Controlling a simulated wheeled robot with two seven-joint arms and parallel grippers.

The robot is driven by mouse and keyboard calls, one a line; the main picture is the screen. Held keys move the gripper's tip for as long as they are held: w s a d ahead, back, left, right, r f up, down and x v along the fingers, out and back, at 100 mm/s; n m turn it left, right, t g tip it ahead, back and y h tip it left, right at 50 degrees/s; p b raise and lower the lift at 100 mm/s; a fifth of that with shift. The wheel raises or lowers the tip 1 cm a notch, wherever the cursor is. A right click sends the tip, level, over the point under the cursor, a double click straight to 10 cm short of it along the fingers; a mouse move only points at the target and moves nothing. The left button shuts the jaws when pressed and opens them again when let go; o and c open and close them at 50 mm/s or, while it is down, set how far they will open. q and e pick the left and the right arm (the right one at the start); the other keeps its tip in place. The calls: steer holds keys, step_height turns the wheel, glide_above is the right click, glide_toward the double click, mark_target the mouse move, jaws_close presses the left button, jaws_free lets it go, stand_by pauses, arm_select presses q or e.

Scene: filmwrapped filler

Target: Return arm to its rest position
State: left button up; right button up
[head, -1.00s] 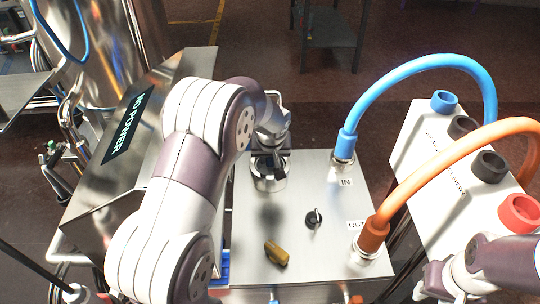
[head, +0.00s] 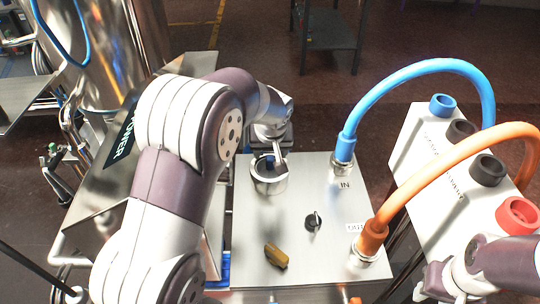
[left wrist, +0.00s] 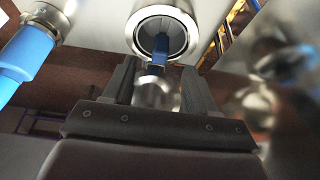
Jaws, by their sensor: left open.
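My left arm comes in from the left in the head view and bends over the steel panel (head: 315,205). Its gripper (head: 278,150) is at the back of the panel, just behind the round metal port (head: 270,184). In the left wrist view the two dark fingers (left wrist: 160,85) are apart, with nothing gripped between them. The port (left wrist: 163,12) shows beyond the fingertips, with a small blue part (left wrist: 159,52) at its opening. My right arm shows at the lower right of the head view; its fingers are not visible.
A blue hose (head: 415,69) and an orange hose (head: 440,168) arch from the panel to a white box (head: 420,140) at right. A black knob (head: 313,221) and a brownish-yellow handle (head: 276,256) stand on the panel. A steel tank (head: 105,50) is at back left.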

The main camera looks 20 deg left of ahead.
arm_select(q)
steer(key=v, duration=0.6)
steer(key=shift+p, duration=0.3)
steer(key=s+d+f+m+g+h, duration=0.1)
steer(key=s+d+f+m+g, duration=0.2)
steer(key=s, duration=0.6)
steer(key=s+d+f+m+h, duration=0.1)
steer(key=s+d+f+m, duration=0.1)
steer(key=s+f, duration=0.5)
step_height(320, 180, up, 19)
steer(key=s+p, duration=0.2)
steer(key=p, duration=1.4)
steer(key=shift+a+f+p, duration=0.15)
steer(key=shift+f+p, duration=0.05)
steer(key=shift+p, duration=0.15)
